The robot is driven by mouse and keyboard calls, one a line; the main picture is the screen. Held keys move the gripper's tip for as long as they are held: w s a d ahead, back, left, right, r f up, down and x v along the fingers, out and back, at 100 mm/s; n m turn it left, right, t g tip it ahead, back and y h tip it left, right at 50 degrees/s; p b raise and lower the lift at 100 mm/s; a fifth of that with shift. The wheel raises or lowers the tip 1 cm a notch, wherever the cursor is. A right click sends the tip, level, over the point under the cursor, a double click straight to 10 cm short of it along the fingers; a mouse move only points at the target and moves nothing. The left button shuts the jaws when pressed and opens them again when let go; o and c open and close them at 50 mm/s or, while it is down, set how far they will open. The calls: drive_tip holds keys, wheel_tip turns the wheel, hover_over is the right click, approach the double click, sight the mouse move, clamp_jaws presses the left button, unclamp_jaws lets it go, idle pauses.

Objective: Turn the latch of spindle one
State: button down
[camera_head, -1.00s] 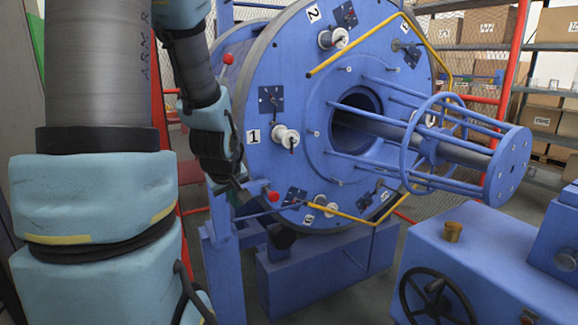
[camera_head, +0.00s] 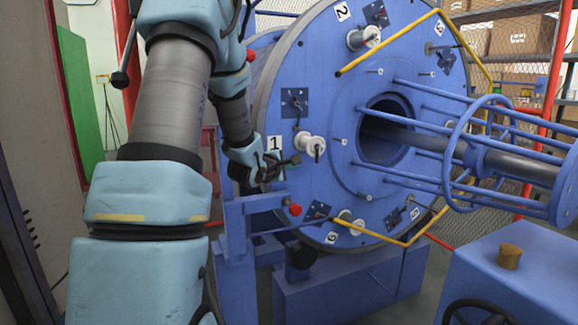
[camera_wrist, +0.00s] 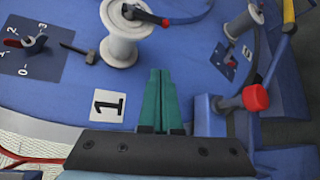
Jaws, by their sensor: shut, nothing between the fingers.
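Spindle one is a white spool (camera_head: 308,142) on the blue disc, right of the label "1" (camera_head: 275,143). The spool also shows at the top of the wrist view (camera_wrist: 122,40). Its latch (camera_head: 318,152) is a dark lever on the spool's front end; in the wrist view the latch (camera_wrist: 145,14) has a red tip and points right. My gripper (camera_head: 295,160) is just below and left of the spool, apart from it. In the wrist view the green fingers (camera_wrist: 160,75) are together and empty, pointing up below the spool, right of the label.
A dial switch plate (camera_head: 294,102) sits above the label. A red button (camera_head: 295,210) on a blue frame is below my gripper; it shows close on the right in the wrist view (camera_wrist: 255,97). A yellow bar (camera_head: 375,238) and other spools are around the disc.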

sight(317, 154)
drive_tip(key=d, duration=0.2)
drive_tip(key=w+d+p, duration=0.1)
drive_tip(key=d, duration=0.2)
drive_tip(key=shift+w+d, duration=0.1)
drive_tip(key=shift+w, duration=0.1)
drive_tip(key=shift+r+p, duration=0.15)
drive_tip(key=shift+p, duration=0.4)
drive_tip(key=shift+s+p, duration=0.15)
drive_tip(key=shift+p, duration=0.15)
